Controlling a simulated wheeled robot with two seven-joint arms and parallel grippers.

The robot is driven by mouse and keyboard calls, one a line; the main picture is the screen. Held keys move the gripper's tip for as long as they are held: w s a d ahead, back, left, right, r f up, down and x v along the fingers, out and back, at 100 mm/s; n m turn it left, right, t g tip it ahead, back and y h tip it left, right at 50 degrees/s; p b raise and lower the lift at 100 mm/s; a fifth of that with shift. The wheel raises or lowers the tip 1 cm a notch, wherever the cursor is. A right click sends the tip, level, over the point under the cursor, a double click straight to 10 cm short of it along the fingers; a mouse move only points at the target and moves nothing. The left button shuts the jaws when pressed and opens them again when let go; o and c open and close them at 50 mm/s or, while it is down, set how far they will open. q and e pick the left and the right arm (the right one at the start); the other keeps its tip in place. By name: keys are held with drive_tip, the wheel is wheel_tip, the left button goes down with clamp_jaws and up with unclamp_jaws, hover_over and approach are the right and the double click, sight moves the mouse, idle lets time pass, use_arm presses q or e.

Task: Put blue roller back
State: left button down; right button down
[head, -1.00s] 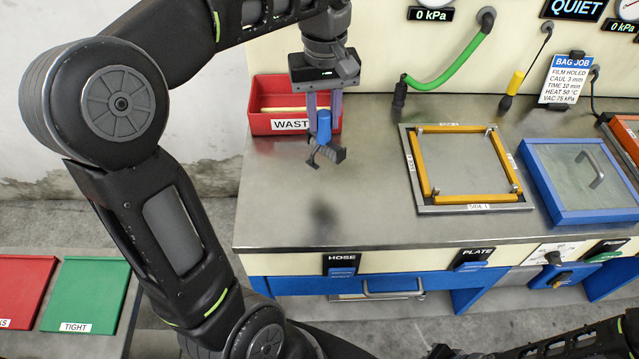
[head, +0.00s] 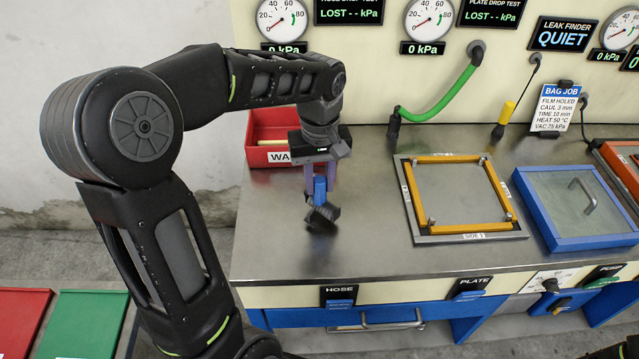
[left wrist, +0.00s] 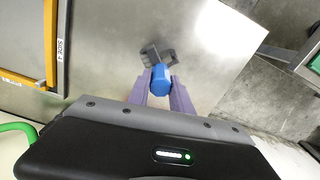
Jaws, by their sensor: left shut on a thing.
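The blue roller (head: 320,189) has a blue handle and a dark grey roller head (head: 322,214) at its lower end. My left gripper (head: 319,180) is shut on the blue handle and points down, with the head hanging at or just above the metal bench top; I cannot tell if it touches. In the left wrist view the blue handle (left wrist: 160,79) sits between the two purple fingers (left wrist: 160,92), with the dark head beyond it.
The red waste bin (head: 256,152) stands behind the left gripper. An orange frame on a plate (head: 468,238) and a blue-framed glass lid (head: 552,240) lie to the right. The bench's left front (head: 285,250) is clear. A green hose (head: 440,105) hangs at the back.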

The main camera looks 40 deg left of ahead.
use_arm(q)
drive_tip(key=shift+f, duration=0.65)
drive_tip(key=shift+f, duration=0.1)
drive_tip(key=shift+f, duration=0.15)
drive_tip(key=c, duration=1.1)
unclamp_jaws()
drive_tip(key=shift+c, duration=0.2)
wheel_tip(320, 180, up, 12)
drive_tip(key=shift+r, duration=0.25)
